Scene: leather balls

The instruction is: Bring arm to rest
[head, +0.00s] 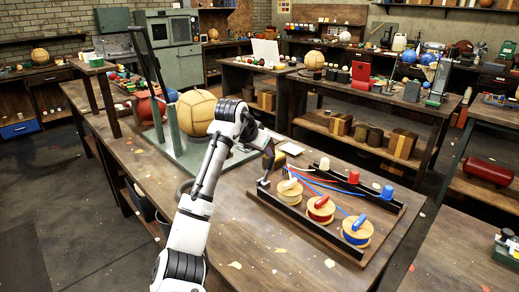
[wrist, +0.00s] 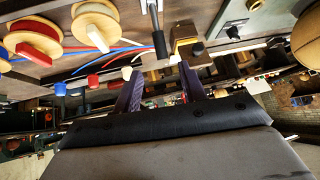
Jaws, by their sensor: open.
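My white and black arm reaches up from the bottom of the head view and bends over the workbench (head: 245,195). My gripper (head: 266,163) hangs from its end, just left of the spool board. In the wrist view my gripper (wrist: 160,82) shows two dark fingers spread apart with nothing held between them. A black-handled tool (wrist: 158,35) shows beyond the fingers. A tan leather ball (head: 197,112) rests in a green stand behind the arm's elbow; part of the ball is hidden by the arm.
The spool board holds white (head: 289,191), red (head: 320,209) and blue (head: 357,230) spools close to the gripper, with coloured strands running back to pegs. The bench front near the arm is mostly clear.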

